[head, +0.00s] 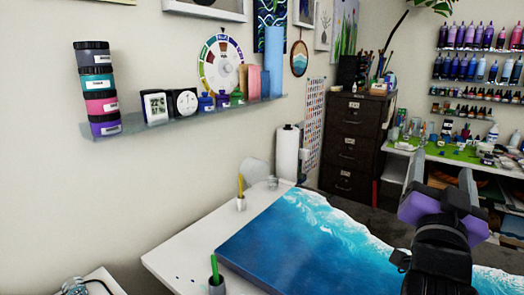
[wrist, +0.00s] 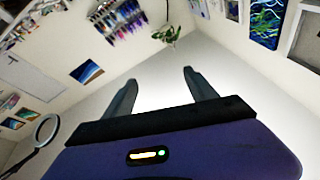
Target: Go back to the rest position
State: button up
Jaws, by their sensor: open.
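My gripper (head: 441,172) is raised at the right of the head view, in front of the canvas and the far shelves. Its two fingers point up and stand apart, with nothing between them. In the wrist view my gripper (wrist: 160,88) also shows open and empty, with the white ceiling and upper wall behind it. It touches nothing that I can see.
A blue and white resin painting (head: 285,240) lies on the white table (head: 185,255) below. Cups with sticks stand along the table's left part. A wall shelf (head: 190,117) holds jars at left. A dark drawer cabinet (head: 350,150) stands behind. The air around my gripper looks clear.

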jog(key=s+a+f+n+t+y, duration=0.4)
jog(key=s+a+f+n+y, duration=0.7)
jog(key=s+f+n+y, duration=0.3)
jog(key=s+f+m+g+h, duration=0.1)
jog(key=s+f+m+g, duration=0.1)
jog(key=s+f, duration=0.7)
jog(key=s+f+m+g+h, duration=0.1)
jog(key=s+f+g, duration=0.4)
jog(key=s, duration=1.3)
notch_tip(320, 180, down, 5)
jog(key=shift+a+r+m+g, duration=0.1)
jog(key=shift+a+m+g, duration=0.25)
jog(key=shift+m, duration=0.35)
